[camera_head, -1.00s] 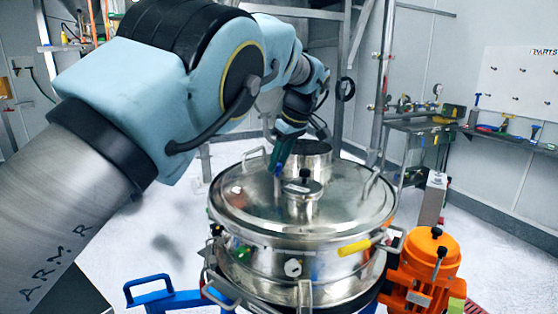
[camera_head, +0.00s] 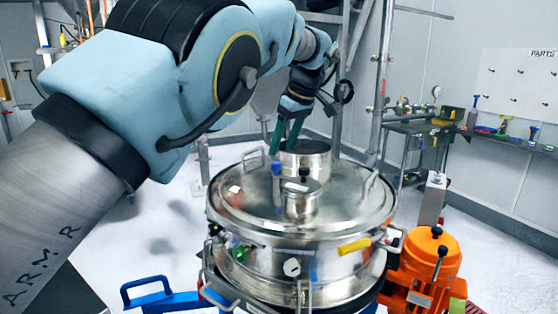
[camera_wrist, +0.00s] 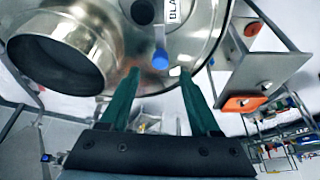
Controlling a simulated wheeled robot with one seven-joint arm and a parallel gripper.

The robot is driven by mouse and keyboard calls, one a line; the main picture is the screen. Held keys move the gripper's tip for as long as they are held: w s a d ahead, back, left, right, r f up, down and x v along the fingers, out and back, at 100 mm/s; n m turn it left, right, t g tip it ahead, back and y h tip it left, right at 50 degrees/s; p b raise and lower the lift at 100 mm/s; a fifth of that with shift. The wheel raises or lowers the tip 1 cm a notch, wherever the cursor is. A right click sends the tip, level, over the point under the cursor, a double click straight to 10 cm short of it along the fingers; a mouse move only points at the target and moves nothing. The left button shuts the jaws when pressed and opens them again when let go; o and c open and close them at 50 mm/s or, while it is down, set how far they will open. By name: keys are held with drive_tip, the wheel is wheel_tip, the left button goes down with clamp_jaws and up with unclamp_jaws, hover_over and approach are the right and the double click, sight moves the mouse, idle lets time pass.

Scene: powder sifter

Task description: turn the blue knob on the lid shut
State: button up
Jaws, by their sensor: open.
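The blue knob (camera_head: 276,169) stands upright on a short stem on the round steel lid (camera_head: 235,205), left of the small central cap. In the wrist view the blue knob (camera_wrist: 160,59) shows round-topped, just beyond and between my fingertips. My gripper (camera_head: 284,146) has two green fingers, spread apart and empty, above and behind the knob and not touching it. In the wrist view my gripper (camera_wrist: 159,76) also shows wide open. The knob's base is partly hidden.
An open steel collar (camera_head: 303,155) stands behind the cap; it is large at the left of the wrist view. A small cap with a black knob (camera_head: 303,184) is beside the blue knob. A yellow-handled clamp (camera_head: 354,246) and an orange motor (camera_head: 430,262) are at the right.

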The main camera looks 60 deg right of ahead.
drive_tip(key=v, duration=0.5)
drive_tip(key=shift+s+r, duration=0.1)
drive_tip(key=shift+r, duration=0.2)
